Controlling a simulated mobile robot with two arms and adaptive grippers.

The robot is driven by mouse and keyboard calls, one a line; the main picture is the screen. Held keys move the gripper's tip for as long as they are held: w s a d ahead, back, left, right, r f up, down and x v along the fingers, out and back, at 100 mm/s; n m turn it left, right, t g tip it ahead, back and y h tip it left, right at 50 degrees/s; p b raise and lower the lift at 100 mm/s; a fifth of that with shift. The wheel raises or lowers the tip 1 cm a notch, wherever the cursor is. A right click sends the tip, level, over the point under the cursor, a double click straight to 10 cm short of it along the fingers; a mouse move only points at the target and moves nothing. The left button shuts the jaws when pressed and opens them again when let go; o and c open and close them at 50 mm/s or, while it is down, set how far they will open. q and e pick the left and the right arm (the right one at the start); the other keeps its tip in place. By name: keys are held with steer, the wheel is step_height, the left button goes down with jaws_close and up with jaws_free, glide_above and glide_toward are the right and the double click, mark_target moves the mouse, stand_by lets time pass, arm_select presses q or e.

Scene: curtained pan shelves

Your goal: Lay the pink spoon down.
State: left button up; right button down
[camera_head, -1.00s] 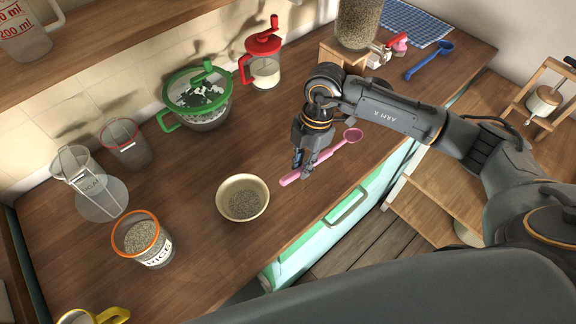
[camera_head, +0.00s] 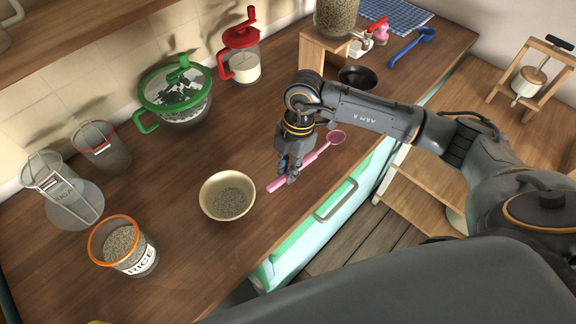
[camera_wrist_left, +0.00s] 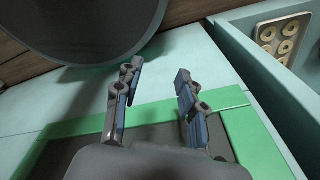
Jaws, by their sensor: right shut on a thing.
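The pink spoon (camera_head: 314,156) is in my right gripper (camera_head: 286,176), which is shut on its handle. The spoon's round bowl points to the upper right and its handle end to the lower left. It is over the wooden counter (camera_head: 190,240) near the front edge, right of the cream bowl of grain. I cannot tell whether it touches the counter. In the left wrist view my left gripper (camera_wrist_left: 157,76) is open, with nothing between its fingers, in front of a pale green surface with a bright green frame.
A cream bowl (camera_head: 218,209), an orange-rimmed rice container (camera_head: 138,258), a green-lidded pot (camera_head: 182,112) and a red-lidded jar (camera_head: 243,70) stand on the counter. A black bowl (camera_head: 358,77) and blue ladle (camera_head: 408,47) lie farther right. Counter between pot and spoon is clear.

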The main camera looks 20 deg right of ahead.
steer(key=shift+f, duration=0.6)
arm_select(q)
steer(key=shift+s+d+f, duration=0.3)
steer(key=shift+d+f, duration=0.05)
steer(key=shift+f, duration=0.1)
steer(key=shift+f+b, duration=0.1)
steer(key=shift+b, duration=0.2)
arm_select(e)
steer(key=shift+f, duration=0.15)
steer(key=shift+a+f+h+b, duration=0.15)
steer(key=shift+f+h+b, duration=0.2)
steer(key=shift+f, duration=0.3)
arm_select(q)
steer(key=shift+a+f, duration=0.15)
steer(key=shift+f, duration=0.15)
arm_select(e)
steer(key=c, duration=1.6)
jaws_free()
steer(key=shift+s, duration=0.1)
steer(key=shift+o, duration=0.2)
